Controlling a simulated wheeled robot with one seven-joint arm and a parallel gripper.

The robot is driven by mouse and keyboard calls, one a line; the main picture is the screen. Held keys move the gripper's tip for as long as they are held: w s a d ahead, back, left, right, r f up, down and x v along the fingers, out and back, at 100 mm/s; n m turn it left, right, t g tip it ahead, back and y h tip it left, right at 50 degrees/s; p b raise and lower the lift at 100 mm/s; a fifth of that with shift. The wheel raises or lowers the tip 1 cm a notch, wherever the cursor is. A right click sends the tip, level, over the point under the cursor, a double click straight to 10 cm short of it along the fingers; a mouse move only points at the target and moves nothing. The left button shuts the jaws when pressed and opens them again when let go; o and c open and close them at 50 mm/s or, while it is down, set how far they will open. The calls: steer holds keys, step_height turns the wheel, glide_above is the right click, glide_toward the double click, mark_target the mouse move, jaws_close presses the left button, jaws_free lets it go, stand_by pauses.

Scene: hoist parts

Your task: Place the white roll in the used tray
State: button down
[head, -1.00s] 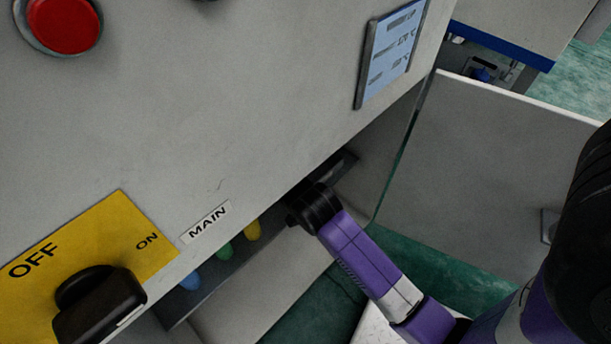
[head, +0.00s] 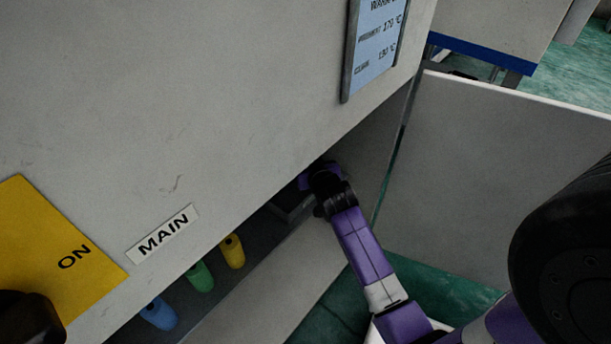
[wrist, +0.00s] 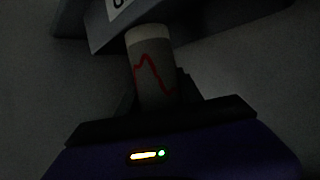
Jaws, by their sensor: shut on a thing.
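In the wrist view, my gripper (wrist: 156,92) is shut on the white roll (wrist: 152,65), a pale cylinder with a red wavy line on its side. The roll stands out beyond the jaws, its pale end toward the top of the picture. Just beyond that end is a grey tray-like part (wrist: 103,36) with a white label, cut off at the top; I cannot read the whole label. In the head view, my arm reaches inside the cabinet below its front panel, and the fingers and roll are hidden there.
The large grey panel (head: 220,90) with a MAIN label (head: 163,233) overhangs my arm. Blue (head: 159,313), green (head: 200,275) and yellow (head: 232,251) pieces sit in a row under its edge. A grey door-like panel (head: 500,180) stands close on the right.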

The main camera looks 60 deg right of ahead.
steer(key=shift+f+b, duration=0.7)
steer(key=shift+f, duration=1.2)
steer(key=shift+f, duration=0.1)
steer(key=c, duration=1.1)
jaws_free()
